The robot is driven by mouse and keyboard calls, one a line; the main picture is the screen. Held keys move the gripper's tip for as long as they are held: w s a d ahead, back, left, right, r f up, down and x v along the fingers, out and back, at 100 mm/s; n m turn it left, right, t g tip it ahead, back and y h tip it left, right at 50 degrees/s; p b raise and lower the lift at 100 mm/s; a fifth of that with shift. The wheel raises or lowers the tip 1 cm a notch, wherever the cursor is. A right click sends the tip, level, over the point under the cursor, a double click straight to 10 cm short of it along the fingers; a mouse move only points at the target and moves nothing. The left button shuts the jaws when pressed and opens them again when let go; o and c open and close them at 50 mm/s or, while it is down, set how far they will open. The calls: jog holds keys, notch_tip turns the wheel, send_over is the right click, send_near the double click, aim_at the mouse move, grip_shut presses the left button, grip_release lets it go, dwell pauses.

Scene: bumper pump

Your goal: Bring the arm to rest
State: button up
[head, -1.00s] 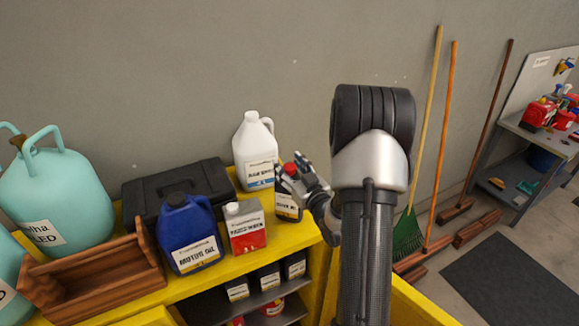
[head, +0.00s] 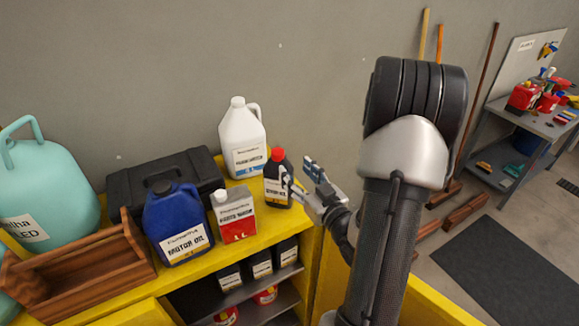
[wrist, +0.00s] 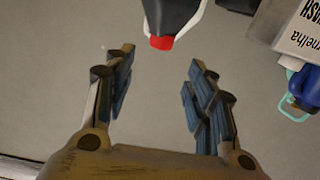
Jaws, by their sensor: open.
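My gripper (head: 299,179) is at the right end of the yellow cabinet top, with its fingers spread and nothing between them. In the wrist view my gripper (wrist: 160,90) shows two parted fingers with blue pads. A dark bottle with a red cap (head: 278,181) stands upright on the cabinet just left of my gripper; one finger overlaps its right edge in the head view. In the wrist view the bottle (wrist: 170,18) lies beyond the fingertips, apart from them, its red cap toward the gap.
A white jug (head: 242,140), a red-and-white can (head: 235,215), a blue motor oil jug (head: 178,225), a black case (head: 160,182) and a wooden tray (head: 95,270) crowd the yellow cabinet (head: 285,237). Brooms lean against the wall behind my arm. A grey workbench (head: 540,125) stands far right.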

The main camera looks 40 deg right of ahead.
jog(key=shift+s+a, duration=0.15)
jog(key=shift+s, duration=0.25)
